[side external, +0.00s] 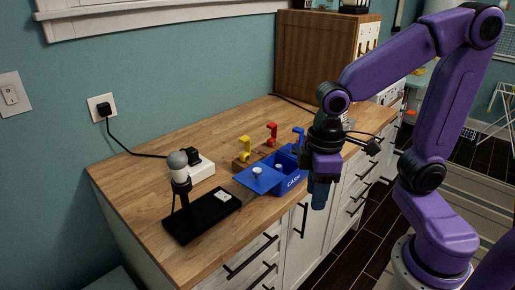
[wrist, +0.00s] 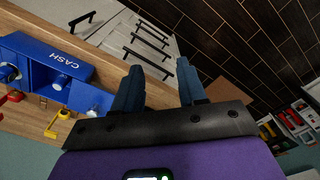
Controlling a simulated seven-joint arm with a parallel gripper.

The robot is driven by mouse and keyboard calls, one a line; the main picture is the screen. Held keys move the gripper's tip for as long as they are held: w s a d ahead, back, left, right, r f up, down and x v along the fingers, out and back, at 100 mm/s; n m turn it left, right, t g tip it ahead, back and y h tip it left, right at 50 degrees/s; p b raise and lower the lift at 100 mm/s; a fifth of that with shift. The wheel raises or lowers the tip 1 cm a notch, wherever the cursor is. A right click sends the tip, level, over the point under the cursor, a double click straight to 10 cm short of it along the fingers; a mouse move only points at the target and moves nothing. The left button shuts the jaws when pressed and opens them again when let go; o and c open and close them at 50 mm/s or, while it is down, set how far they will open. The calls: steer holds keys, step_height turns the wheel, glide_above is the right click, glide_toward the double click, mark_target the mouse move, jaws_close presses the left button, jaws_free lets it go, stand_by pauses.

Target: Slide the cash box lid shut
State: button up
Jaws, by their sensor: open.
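The blue cash box (side external: 291,186), marked CASH, stands near the front edge of the wooden counter. Its flat blue lid (side external: 258,180) sticks out to the left of the box, so the box is partly open. A small pale knob (side external: 256,172) shows on the lid. In the wrist view the box (wrist: 40,52) is at left, with the lid (wrist: 92,100) to its right, partly hidden by my gripper. My gripper (side external: 320,198) points down, right of the box and apart from it, by the counter's front edge. Its fingers (wrist: 160,72) are open and empty.
A yellow hook-shaped piece (side external: 244,148), a red one (side external: 271,133) and a blue one stand behind the box. A black stand (side external: 200,215) and a white power block (side external: 201,168) are to its left. A wooden cabinet (side external: 320,52) stands at the back. Drawer handles line the front.

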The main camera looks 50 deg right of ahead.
steer(key=w+m, duration=0.4)
steer(key=w, duration=0.7)
steer(key=m, duration=0.5)
glide_above(257, 169)
steer(key=shift+s+a, duration=0.2)
steer(key=shift+s, duration=0.05)
steer(key=shift+w+d+f, duration=0.15)
steer(key=shift+w+d, duration=0.05)
steer(key=shift+f, duration=2.75)
step_height(257, 169, up, 2)
steer(key=shift+r, duration=0.15)
steer(key=shift+d+r, duration=0.15)
steer(key=shift+r, duration=0.2)
steer(key=d, duration=0.8)
steer(key=shift+d+f, duration=0.1)
steer(key=a, duration=0.5)
steer(key=a+f, duration=0.1)
steer(key=a, duration=0.2)
steer(key=shift+a, duration=0.3)
steer(key=shift+f, duration=1)
